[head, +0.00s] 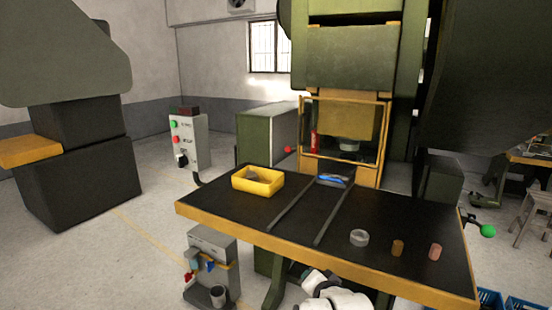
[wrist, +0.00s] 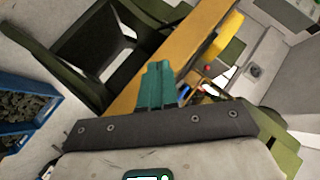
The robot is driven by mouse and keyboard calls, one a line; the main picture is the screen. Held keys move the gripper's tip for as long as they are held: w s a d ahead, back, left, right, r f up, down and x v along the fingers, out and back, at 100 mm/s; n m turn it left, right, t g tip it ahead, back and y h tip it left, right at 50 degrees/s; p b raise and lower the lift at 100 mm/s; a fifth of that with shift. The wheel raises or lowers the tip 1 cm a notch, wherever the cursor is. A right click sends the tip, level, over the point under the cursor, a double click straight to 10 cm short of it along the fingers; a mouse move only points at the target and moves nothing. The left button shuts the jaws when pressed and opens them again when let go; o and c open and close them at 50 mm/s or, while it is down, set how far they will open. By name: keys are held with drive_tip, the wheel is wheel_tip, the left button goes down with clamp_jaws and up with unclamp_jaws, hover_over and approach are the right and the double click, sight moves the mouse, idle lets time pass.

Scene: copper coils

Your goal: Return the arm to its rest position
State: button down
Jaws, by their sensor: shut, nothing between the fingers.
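My gripper (wrist: 157,86) shows in the wrist view as two teal fingers pressed together, with nothing between them. It is beside the yellow edge of the work table (wrist: 128,104), and I cannot tell the exact gap. In the head view, white parts of my arm show at the bottom, below the table's front edge. The fingers cannot be made out there.
The black-topped table (head: 240,212) bears a yellow tray (head: 245,186), a grey ring (head: 359,237), a brown cylinder (head: 397,248) and a pinkish cylinder (head: 435,252). A green press (head: 350,60) stands behind. A grey stand (head: 212,248) is at front left. Blue crates (head: 488,299) are at lower right.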

drive_tip(key=s+d+f+n+g+h, duration=0.2)
drive_tip(key=s+d+f+n+g, duration=0.1)
drive_tip(key=s+d+f, duration=0.75)
drive_tip(key=s+d+f+n+g, duration=0.1)
drive_tip(key=s+d+g, duration=0.1)
drive_tip(key=s, duration=1)
drive_tip(key=s+d+f+n+g, duration=0.1)
drive_tip(key=s+d+g, duration=0.2)
drive_tip(key=s, duration=1)
drive_tip(key=s+d+f+n+g+h, duration=0.1)
drive_tip(key=s+d+n+g, duration=0.1)
drive_tip(key=s, duration=1.1)
drive_tip(key=shift+d+f+g, duration=0.2)
drive_tip(key=shift+d+g, duration=0.4)
